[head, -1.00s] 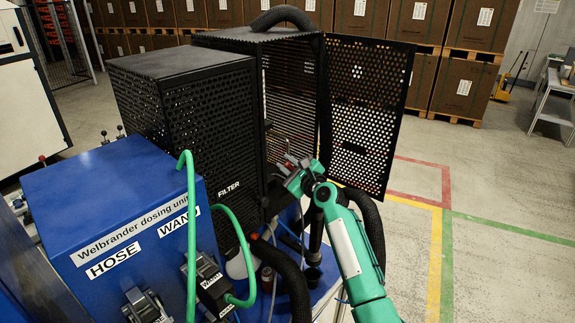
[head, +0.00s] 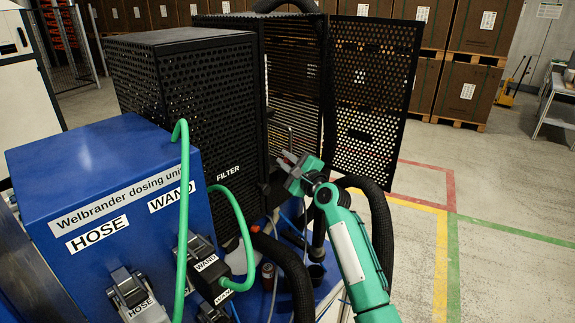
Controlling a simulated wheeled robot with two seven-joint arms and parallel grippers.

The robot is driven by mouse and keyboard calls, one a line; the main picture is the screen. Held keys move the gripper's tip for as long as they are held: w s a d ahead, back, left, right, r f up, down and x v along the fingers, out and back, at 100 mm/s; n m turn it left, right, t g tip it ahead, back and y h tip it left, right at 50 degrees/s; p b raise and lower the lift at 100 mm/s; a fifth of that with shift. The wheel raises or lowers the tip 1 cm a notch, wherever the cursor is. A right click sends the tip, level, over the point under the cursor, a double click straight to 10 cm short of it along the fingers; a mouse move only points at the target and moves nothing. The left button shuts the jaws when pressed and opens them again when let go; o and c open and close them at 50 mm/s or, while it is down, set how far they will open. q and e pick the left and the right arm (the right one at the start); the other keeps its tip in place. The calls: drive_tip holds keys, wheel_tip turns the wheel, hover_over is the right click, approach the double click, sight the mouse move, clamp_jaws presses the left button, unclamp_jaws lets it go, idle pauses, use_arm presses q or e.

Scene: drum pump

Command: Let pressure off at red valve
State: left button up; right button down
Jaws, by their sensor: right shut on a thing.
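My right gripper (head: 290,163) is at the open front of the black perforated cage (head: 293,58), to the right of the FILTER housing (head: 190,95). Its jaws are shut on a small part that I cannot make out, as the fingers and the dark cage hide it. My left gripper is not in view.
The blue dosing unit (head: 75,165) with HOSE and WAND couplings stands at left, with a green hose (head: 183,230) looping in front. The cage door (head: 370,90) stands open at right. Black hoses run near my right arm.

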drive_tip(key=c, duration=1.4)
unclamp_jaws()
drive_tip(key=shift+c, duration=0.2)
drive_tip(key=shift+s+d+f, duration=0.15)
drive_tip(key=shift+s+d, duration=0.15)
drive_tip(key=shift+s, duration=0.25)
drive_tip(key=r+b+v, duration=0.1)
drive_tip(key=b+v, duration=0.2)
drive_tip(key=v, duration=0.9)
drive_tip(key=shift+s+d+f, duration=0.2)
drive_tip(key=shift+f, duration=0.2)
